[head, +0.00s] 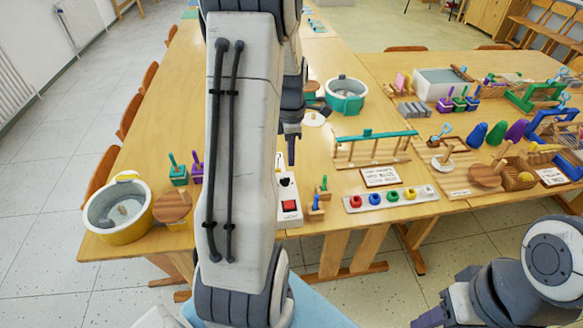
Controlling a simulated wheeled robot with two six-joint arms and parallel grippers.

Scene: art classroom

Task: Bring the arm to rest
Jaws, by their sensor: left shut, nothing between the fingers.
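My left arm (243,130) rises through the middle of the head view and hides part of the table behind it. Its dark left gripper (291,134) points down above the table, just right of the forearm. The gripper is shut, with nothing seen in it. My right arm (500,290) is folded low in the bottom right corner, off the table's front edge. Its end is dark and partly cut off by the frame, so I cannot tell how its fingers stand.
Wooden tables (325,255) carry a yellow-rimmed tub (118,232), a teal tub (345,98), a wooden rack (372,150), a paint strip (425,194) and a box with a red button (289,208). The right table is crowded. Floor is clear at lower left.

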